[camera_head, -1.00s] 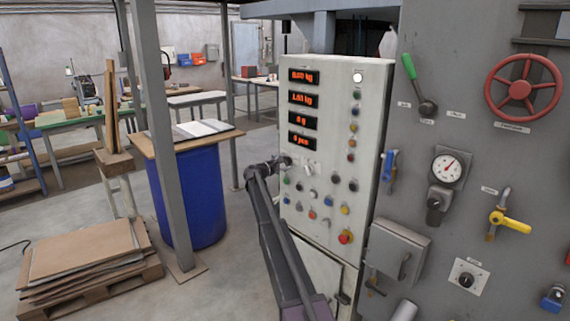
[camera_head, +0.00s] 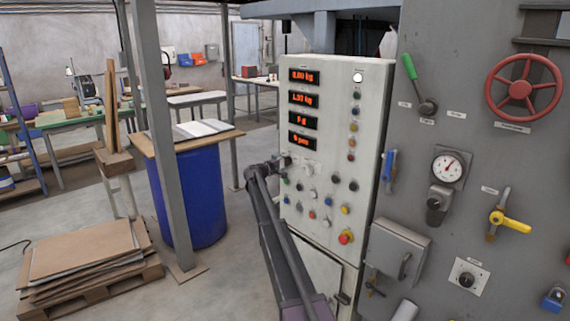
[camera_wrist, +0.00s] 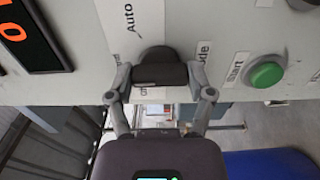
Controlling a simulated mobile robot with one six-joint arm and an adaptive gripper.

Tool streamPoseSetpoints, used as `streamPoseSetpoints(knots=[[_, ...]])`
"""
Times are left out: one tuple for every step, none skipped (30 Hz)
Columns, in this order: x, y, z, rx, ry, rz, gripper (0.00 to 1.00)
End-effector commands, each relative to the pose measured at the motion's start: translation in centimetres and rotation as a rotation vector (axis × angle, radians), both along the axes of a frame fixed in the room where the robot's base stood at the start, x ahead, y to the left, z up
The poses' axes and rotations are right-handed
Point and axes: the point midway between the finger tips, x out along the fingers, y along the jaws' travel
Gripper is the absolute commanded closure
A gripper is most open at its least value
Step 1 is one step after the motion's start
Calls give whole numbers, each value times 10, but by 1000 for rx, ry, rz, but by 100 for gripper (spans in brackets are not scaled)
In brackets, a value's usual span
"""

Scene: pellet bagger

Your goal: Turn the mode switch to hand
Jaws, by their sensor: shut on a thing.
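The mode switch (camera_wrist: 160,70) is a dark knob on the pale control panel, in the wrist view. My gripper (camera_wrist: 160,82) is shut on it, with one finger on each side of the knob. A label reading "Auto" lies above the knob and part of a "Mode" label shows to its right. Part of a label reading like "off" shows just below the knob. No "hand" label can be read. In the head view my gripper (camera_head: 283,162) reaches the left part of the panel and hides the switch.
A green start button (camera_wrist: 266,74) sits right of the switch in the wrist view. The control panel (camera_head: 325,230) has red displays (camera_head: 303,98) above and several buttons below. A blue barrel (camera_head: 205,195) with a board on top stands left of my arm.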

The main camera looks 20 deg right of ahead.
Motion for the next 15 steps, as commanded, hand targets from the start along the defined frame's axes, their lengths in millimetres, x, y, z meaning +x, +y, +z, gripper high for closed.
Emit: streamPoseSetpoints(knots=[[0,-3,0,1,-6,-2,79],[0,-3,0,2,-9,-2,79],[0,-3,0,3,-13,-2,79],[0,-3,0,4,-14,-2,79],[0,-3,0,4,-14,-2,79],[0,-3,0,4,-15,-2,79],[0,-3,0,4,-15,-2,79],[0,-3,0,4,-15,-2,79],[0,-3,0,4,-14,-2,79],[0,-3,0,4,-14,-2,79],[0,-3,0,4,-14,-2,79],[0,-3,0,4,-14,-2,79],[0,-3,0,4,-14,-2,79],[0,-3,0,4,-14,-2,29],[0,-3,0,4,-14,-2,17]])
